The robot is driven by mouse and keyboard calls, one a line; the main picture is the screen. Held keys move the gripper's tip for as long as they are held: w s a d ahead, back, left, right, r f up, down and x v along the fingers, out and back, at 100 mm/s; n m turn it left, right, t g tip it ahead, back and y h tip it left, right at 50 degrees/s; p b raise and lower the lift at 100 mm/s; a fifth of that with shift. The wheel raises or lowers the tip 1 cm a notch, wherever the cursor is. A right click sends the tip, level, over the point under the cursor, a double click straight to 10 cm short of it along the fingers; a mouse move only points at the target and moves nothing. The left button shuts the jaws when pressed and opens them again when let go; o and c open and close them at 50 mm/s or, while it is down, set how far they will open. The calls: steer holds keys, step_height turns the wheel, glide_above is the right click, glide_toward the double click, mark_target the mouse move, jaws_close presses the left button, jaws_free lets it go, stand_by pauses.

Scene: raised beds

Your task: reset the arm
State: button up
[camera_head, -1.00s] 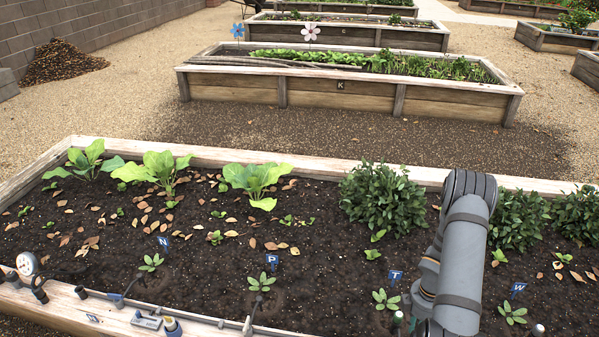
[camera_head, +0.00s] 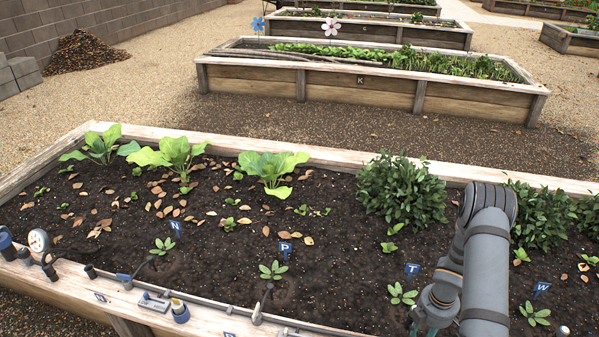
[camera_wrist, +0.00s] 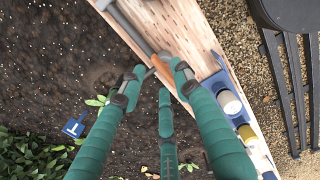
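My arm (camera_head: 486,262) reaches over the right part of the near raised bed (camera_head: 330,157) in the head view, its lower end near the T marker (camera_head: 412,269). A little green of my gripper shows at the bottom edge there; the rest is hidden or cut off.
Seedlings stand beside blue markers N (camera_head: 176,229), P (camera_head: 285,248) and W (camera_head: 540,289). A bushy plant (camera_head: 402,190) is behind my arm. Fittings and a gauge (camera_head: 39,240) line the front rim. Bed K (camera_head: 360,90) stands beyond a gravel path (camera_head: 330,125).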

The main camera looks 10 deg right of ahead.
step_height(320, 180, up, 4)
steer(key=shift+r+p, duration=0.2)
steer(key=shift+p, duration=0.95)
